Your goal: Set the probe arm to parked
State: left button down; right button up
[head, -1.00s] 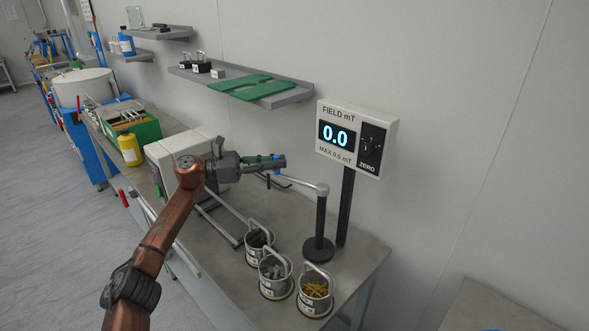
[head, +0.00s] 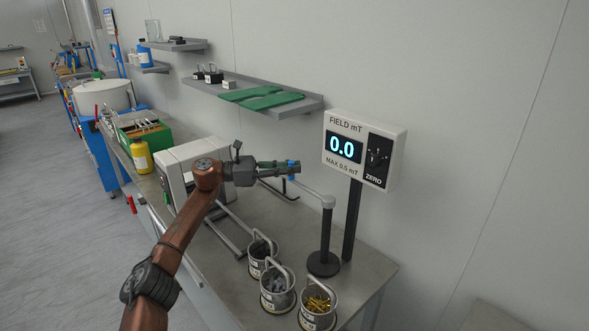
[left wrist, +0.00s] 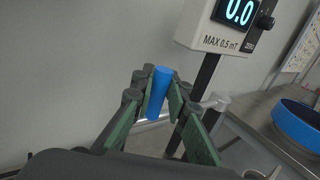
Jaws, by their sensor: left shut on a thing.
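The probe arm (head: 311,192) is a thin light-grey bar reaching left from the top of a black post (head: 326,235) on the bench. Its upright blue grip (left wrist: 158,95) sits between the green finger pads in the left wrist view. My left gripper (head: 291,170) is shut on this blue grip, in front of the wall and left of the meter. The bar (left wrist: 189,110) runs right from the grip to the post top in the wrist view. The bar's far tip is hidden behind my gripper. My right gripper is not in view.
A field meter (head: 365,150) reading 0.0 stands on a pole close behind the post. Several small pails (head: 318,312) stand at the bench front. A white box (head: 190,160) stands left, behind my arm. A shelf (head: 300,106) with green pieces hangs above.

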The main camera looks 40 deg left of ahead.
pick_arm(q)
jog(key=shift+a+r, duration=0.15)
jog(key=shift+a, duration=0.05)
jog(key=c, duration=2)
grip_release()
jog(key=shift+w, duration=0.15)
jog(key=shift+c, duration=0.2)
jog(key=shift+o, duration=0.7)
jog(key=shift+f, duration=0.2)
jog(key=v, duration=1.2)
jog(key=shift+d+r, duration=0.1)
